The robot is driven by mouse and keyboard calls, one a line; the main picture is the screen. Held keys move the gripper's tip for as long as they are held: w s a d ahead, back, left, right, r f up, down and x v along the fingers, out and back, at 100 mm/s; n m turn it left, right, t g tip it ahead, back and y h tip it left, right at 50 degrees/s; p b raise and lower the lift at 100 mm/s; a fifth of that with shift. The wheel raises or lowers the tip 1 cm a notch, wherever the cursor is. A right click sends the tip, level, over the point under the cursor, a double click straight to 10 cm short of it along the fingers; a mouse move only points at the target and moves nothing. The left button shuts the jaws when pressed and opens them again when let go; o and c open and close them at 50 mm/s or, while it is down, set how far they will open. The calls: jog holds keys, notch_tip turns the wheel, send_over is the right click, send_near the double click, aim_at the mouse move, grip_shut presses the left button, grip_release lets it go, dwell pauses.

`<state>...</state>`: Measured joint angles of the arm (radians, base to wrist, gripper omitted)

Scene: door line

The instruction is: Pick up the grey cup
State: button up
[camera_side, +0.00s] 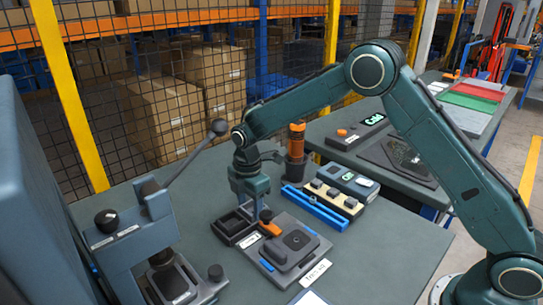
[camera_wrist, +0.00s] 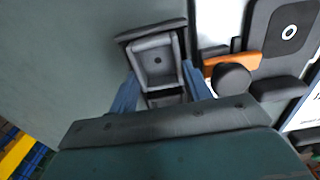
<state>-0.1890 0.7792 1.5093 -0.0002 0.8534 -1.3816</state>
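My gripper (camera_side: 250,200) points down over a dark two-part tray (camera_side: 228,228) on the bench. In the wrist view, its blue-grey fingers (camera_wrist: 160,76) are apart on either side of a square, open-topped grey holder (camera_wrist: 157,62) with a small dark dot in its floor. I cannot tell whether this holder is the grey cup or part of the tray. No gripped object shows, and contact with the sides is unclear. A dark grey round cup (camera_side: 295,168) stands behind and right of my gripper in the side view, with an orange-topped item in it.
A fixture plate (camera_side: 310,243) with an orange lever (camera_side: 269,229) and dark knob is close to the right. A blue rail (camera_side: 315,208) and a block row (camera_side: 334,197) lie beyond. A lever press (camera_side: 155,235) stands left. Bench between press and tray is clear.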

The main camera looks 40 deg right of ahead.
jog(key=shift+r, duration=0.1)
notch_tip(320, 180, up, 20)
dwell(1.0)
jog(key=shift+o, duration=1.1)
jog(key=c, duration=0.3)
jog(key=shift+c, duration=0.2)
jog(key=shift+s+f, duration=0.1)
jog(key=shift+f, duration=0.1)
jog(key=s+f, duration=1)
jog(key=s, duration=0.4)
jog(key=shift+s+d+f, duration=0.3)
jog(key=shift+s, duration=0.05)
